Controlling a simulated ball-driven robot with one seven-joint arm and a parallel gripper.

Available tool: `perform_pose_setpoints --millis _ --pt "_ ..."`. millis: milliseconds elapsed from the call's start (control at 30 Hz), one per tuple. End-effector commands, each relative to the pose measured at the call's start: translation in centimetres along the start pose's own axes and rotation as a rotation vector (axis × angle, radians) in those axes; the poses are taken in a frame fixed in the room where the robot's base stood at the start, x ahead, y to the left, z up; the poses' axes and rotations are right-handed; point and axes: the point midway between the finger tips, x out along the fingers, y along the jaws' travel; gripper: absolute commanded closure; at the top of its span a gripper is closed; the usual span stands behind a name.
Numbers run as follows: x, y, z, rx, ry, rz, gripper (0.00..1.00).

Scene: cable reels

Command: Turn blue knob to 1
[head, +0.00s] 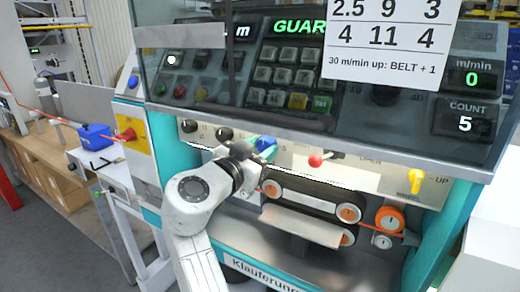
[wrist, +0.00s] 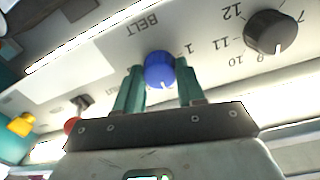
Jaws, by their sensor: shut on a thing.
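The blue knob (wrist: 159,70) sits on the light panel below the upside-down word BELT in the wrist view. A 1 is printed at its upper right. My gripper (wrist: 160,88) has its two teal fingers on either side of the knob, shut on it. Where the knob's pointer stands is hard to make out. In the head view the blue knob (head: 266,143) shows at the end of my gripper (head: 254,143), partly hidden by it.
A black knob (wrist: 271,32) with printed numbers is to the right in the wrist view. A red-tipped lever (head: 316,160) and a yellow handle (head: 416,181) are on the same panel. Orange-centred rollers (head: 348,213) lie below. A glass guard overhangs the panel.

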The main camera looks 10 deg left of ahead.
Motion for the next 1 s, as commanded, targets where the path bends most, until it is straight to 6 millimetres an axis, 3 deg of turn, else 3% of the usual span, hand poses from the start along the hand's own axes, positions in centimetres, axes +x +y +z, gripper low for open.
perform_pose_setpoints --millis 100,467,1000 --pt "-0.01 0.01 0.01 0.000 0.000 0.001 0.92" --pt "0.01 0.06 0.06 -0.068 0.004 0.000 0.92" --pt "0.01 0.06 -0.06 -0.517 0.020 -0.003 0.92"
